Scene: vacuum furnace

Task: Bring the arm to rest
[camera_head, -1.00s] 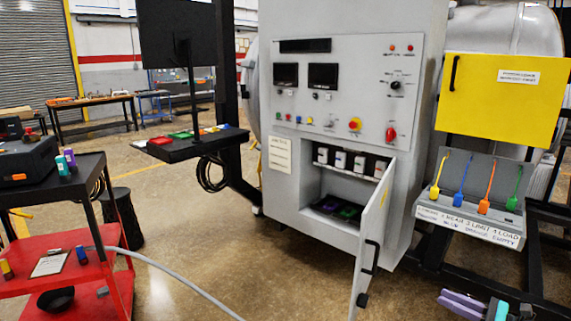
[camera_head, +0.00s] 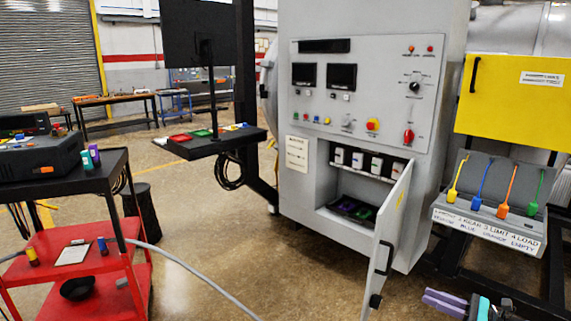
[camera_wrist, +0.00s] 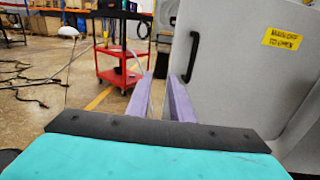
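My gripper (camera_head: 445,302) is at the bottom right of the head view, low in front of the rack with the coloured tags. Its two purple fingers (camera_wrist: 162,98) point ahead in the wrist view, with a narrow empty gap between them. It holds nothing. Most of my arm is out of the head view; only the teal and dark wrist part shows beside the fingers. A grey panel door (camera_wrist: 235,70) with a black handle fills the right of the wrist view. No contact with it shows.
The grey furnace cabinet (camera_head: 305,195) has its lower door (camera_head: 392,240) standing open. A tag rack (camera_head: 480,222) stands on the right under a yellow panel (camera_head: 515,100). A red cart (camera_head: 105,260) stands at left, with a hose across the floor.

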